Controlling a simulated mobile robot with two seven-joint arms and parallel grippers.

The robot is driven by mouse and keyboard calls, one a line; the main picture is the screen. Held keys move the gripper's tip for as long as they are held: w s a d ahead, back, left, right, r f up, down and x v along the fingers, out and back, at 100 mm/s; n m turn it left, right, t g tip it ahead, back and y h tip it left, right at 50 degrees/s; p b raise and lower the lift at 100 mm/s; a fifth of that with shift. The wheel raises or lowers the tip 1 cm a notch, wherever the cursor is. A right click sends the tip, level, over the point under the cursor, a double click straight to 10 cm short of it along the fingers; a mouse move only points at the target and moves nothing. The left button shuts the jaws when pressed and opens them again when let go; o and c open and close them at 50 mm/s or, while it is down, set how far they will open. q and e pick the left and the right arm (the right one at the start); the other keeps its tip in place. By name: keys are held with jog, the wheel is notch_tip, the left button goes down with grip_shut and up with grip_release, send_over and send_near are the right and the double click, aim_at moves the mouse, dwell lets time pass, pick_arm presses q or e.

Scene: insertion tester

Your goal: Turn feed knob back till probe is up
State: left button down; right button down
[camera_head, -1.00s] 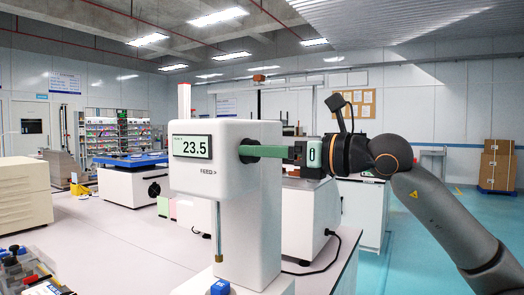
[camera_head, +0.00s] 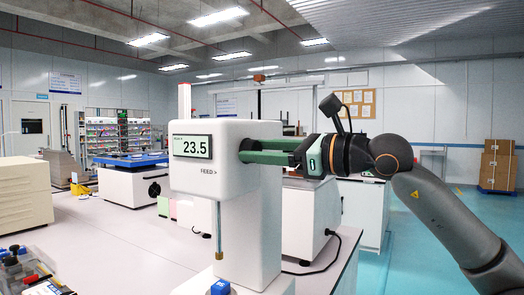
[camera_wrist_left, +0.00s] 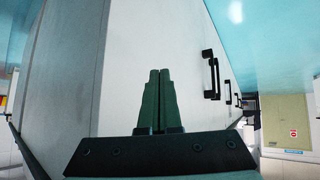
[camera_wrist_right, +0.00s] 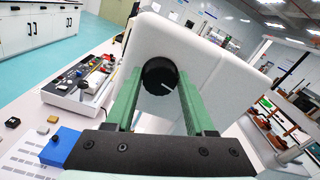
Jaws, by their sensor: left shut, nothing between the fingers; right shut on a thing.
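The white insertion tester (camera_head: 252,215) stands upright, its display (camera_head: 191,146) reading 23.5. Its thin probe (camera_head: 218,240) hangs below the head, its tip above a blue block (camera_head: 219,288) with a visible gap. My right gripper (camera_head: 246,150) reaches the tester's right side. In the right wrist view its fingers are shut on the round black feed knob (camera_wrist_right: 160,76), one finger on each side; the knob has a pale pointer line. In the head view the fingers mostly hide the knob. My left gripper (camera_wrist_left: 158,75) shows only in the left wrist view, shut and empty, before pale cabinets.
A device with small parts (camera_head: 28,272) lies at the table's left front, by a beige cabinet (camera_head: 22,195). A black cable (camera_head: 315,268) runs behind the tester on the right. The pale tabletop (camera_head: 120,240) left of the tester is largely clear.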

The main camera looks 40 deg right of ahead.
jog(key=shift+n, duration=0.8)
dwell(0.4)
jog(key=shift+c, duration=1.3)
grip_release()
